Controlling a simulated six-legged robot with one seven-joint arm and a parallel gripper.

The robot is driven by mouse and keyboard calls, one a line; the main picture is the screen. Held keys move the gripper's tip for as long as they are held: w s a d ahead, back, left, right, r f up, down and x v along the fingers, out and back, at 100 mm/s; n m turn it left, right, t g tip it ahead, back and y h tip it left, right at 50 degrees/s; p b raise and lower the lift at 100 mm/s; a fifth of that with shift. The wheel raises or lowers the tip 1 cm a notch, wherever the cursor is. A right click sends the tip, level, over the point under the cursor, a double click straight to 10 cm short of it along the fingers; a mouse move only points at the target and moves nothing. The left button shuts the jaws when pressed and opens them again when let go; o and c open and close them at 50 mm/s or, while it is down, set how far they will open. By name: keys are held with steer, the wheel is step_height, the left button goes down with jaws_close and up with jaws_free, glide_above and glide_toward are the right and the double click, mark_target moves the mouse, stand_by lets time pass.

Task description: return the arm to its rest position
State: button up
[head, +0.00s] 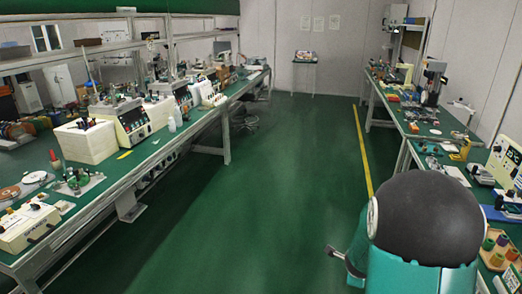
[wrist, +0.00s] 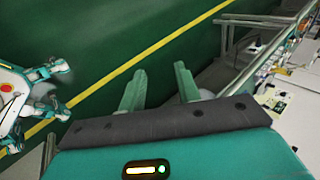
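My gripper (wrist: 159,70) shows in the wrist view. Its two teal fingers stand apart with only floor seen between them, so it is open and empty. It hangs over the green floor, with a bench's edge to its right. In the head view my arm fills the lower right, a large dark rounded part above a teal link. It stands in front of part of the right bench. A small grey end sticks out to its left, low over the floor; I cannot tell whether this is the gripper.
The right bench (head: 400,149) carries instruments and parts, with colored cylinders in a wooden tray (head: 492,262) close beside my arm. The long left bench (head: 150,157) is crowded. The green aisle (head: 285,180) between them is clear, with a yellow floor line (head: 362,155).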

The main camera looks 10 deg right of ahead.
steer(key=s+a+r+n+t+y, duration=0.1)
steer(key=s+a+r+n+y, duration=0.1)
steer(key=a+r+n, duration=0.5)
steer(key=s+a+r+n+y, duration=0.25)
steer(key=a+r+n, duration=0.35)
steer(key=a+r, duration=0.35)
steer(key=s+a+r+n, duration=0.2)
steer(key=s+r+n, duration=0.2)
steer(key=s, duration=0.4)
steer(key=s+a+r+n+g, duration=0.1)
steer(key=s+a+r+n, duration=0.2)
steer(key=s+n, duration=0.4)
steer(key=shift+s+r, duration=0.4)
steer(key=shift+r, duration=0.2)
steer(key=shift+h, duration=0.25)
